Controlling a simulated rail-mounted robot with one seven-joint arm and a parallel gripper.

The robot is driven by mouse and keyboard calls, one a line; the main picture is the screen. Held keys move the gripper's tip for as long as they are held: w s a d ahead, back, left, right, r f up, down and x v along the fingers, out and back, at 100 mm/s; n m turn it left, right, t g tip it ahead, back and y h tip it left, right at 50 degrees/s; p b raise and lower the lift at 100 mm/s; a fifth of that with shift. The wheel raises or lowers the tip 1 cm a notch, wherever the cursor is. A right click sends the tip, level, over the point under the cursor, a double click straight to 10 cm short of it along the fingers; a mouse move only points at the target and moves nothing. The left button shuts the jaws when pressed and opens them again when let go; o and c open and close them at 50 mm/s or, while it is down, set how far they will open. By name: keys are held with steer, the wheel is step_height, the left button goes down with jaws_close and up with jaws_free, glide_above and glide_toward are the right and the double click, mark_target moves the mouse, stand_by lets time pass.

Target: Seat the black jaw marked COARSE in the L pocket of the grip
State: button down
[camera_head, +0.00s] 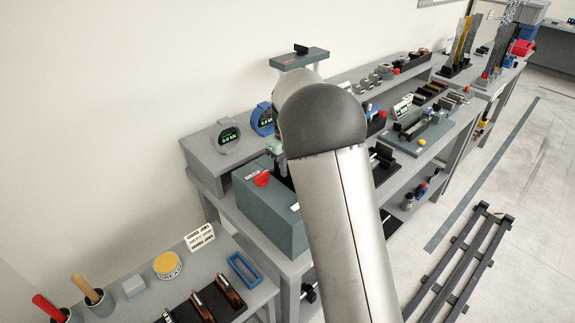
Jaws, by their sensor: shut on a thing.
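My arm rises through the middle of the head view, and its dark rounded joint covers the work area behind it. The black jaw marked COARSE cannot be picked out. A grey-green block (262,215) with a red knob (262,179) stands on the bench just left of my arm. Dark parts show between it and the arm, but I cannot tell whether they belong to the grip. The L pocket cannot be made out.
Two round gauges, one grey (227,136) and one blue (263,120), stand behind the block. Brown and black pieces (216,299), a blue frame (243,270) and a yellow tin (167,265) lie on the front-left bench. A dark rack (460,262) lies on the open floor.

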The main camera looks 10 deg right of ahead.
steer(key=shift+f+b, duration=0.75)
steer(key=shift+f, duration=0.55)
steer(key=c, duration=1.4)
jaws_free()
steer(key=shift+o, duration=0.6)
steer(key=shift+s+f, duration=0.15)
step_height(320, 180, up, 18)
steer(key=b, duration=0.1)
steer(key=shift+d, duration=0.1)
